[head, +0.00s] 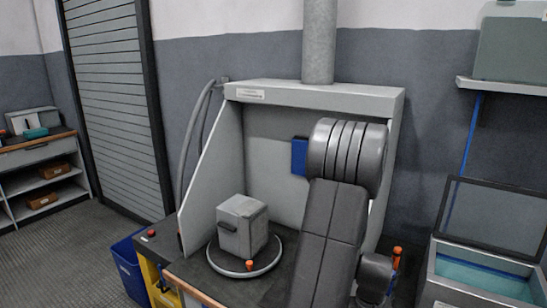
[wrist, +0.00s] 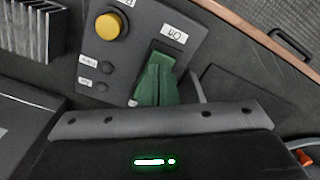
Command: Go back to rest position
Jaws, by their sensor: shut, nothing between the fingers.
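My gripper (wrist: 154,72) shows in the wrist view as two green fingers pressed together, with nothing between them. Its fingertips are in front of a dark grey control panel (wrist: 128,60), over a green switch (wrist: 164,54); I cannot tell whether they touch. In the head view my grey arm rises at the right of the hooded bench (head: 310,93), and my gripper is not clearly visible there.
A yellow button (wrist: 108,27) is left of the fingers and a finned metal block (wrist: 22,30) farther left. In the head view a grey box (head: 241,226) stands on a round plate (head: 226,269) inside the hood. A lidded blue-lined tank (head: 484,279) is at the right.

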